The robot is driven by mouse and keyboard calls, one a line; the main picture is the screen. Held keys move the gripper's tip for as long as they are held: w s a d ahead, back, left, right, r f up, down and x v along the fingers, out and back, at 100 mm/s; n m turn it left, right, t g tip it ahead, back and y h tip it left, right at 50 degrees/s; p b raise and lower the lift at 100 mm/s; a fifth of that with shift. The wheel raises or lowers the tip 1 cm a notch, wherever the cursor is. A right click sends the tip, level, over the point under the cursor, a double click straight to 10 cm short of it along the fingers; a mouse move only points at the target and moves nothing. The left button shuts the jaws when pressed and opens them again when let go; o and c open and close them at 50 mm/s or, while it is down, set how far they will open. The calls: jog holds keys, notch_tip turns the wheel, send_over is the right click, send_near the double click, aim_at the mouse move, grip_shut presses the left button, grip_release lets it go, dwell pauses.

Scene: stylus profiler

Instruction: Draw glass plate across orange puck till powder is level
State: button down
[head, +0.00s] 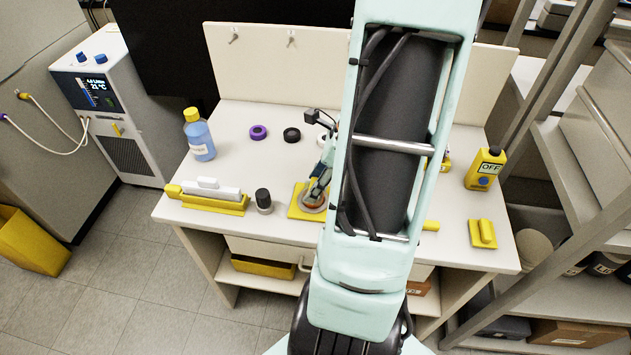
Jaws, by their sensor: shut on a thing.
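The orange puck (308,205) sits on a yellow square base (297,208) near the front middle of the bench. Only part of the puck's rim and a pale top show. My gripper (318,193) is right over the puck, pointing down, partly hidden by my arm. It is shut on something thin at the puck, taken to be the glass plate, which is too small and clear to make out. How level the powder is cannot be told from here.
A dark-capped jar (264,201) stands just left of the yellow base. Farther left are a yellow holder (215,203) with white pieces and a blue bottle (199,136). My arm hides the bench's middle right.

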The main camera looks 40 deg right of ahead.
jog(key=shift+f, duration=0.3)
jog(key=shift+s+a, duration=0.1)
jog(key=shift+a, duration=0.05)
dwell(0.3)
jog(key=shift+s+a, duration=0.35)
jog(key=shift+a, duration=0.05)
jog(key=shift+w+d, duration=0.1)
jog(key=shift+w+d, duration=0.85)
jog(key=shift+d, duration=0.15)
jog(key=shift+s+a, duration=0.15)
jog(key=shift+s+a, duration=0.8)
jog(key=shift+a, duration=0.15)
jog(key=shift+w+d, duration=0.1)
jog(key=shift+w+d, duration=0.85)
jog(key=shift+d, duration=0.1)
